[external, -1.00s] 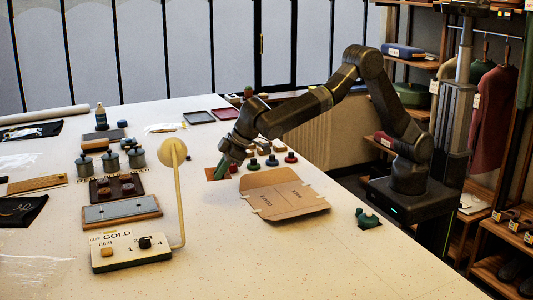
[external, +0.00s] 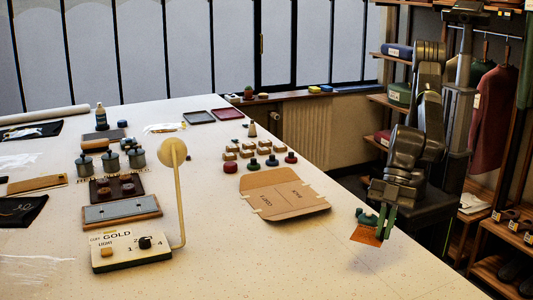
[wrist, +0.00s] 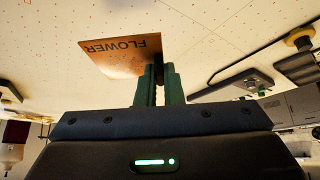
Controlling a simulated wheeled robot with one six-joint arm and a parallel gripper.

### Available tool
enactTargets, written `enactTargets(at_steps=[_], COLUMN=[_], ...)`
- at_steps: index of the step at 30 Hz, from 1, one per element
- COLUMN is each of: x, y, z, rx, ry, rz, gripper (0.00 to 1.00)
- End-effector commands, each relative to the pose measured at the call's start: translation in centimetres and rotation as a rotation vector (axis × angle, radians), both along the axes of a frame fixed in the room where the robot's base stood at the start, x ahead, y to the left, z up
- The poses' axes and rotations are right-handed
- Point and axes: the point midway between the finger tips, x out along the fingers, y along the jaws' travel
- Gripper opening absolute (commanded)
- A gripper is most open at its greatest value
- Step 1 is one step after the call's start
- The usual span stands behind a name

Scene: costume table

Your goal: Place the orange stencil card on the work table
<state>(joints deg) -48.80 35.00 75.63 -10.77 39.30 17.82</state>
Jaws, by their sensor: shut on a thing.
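The orange stencil card (external: 365,236), lettered FLOWER in the wrist view (wrist: 118,56), is held by one edge. My gripper (external: 385,217) is shut on it, with green fingers pointing down near the right edge of the work table (external: 300,255). In the wrist view my gripper (wrist: 160,72) pinches the card's near edge, and the card sticks out to the left. The card looks tilted. I cannot tell whether it touches the table top.
The front of the table is clear.

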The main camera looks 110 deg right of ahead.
Motion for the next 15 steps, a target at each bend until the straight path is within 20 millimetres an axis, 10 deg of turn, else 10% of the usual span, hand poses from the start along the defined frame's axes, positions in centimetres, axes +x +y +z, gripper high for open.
enactTargets(at_steps=[6,15], x=[-5.7,-7.1], y=[3.9,4.7], z=[-0.1,-3.8], rx=[0.013,0.011], ry=[0.008,0.014], rz=[0.112,0.136], gripper=[0.00,0.00])
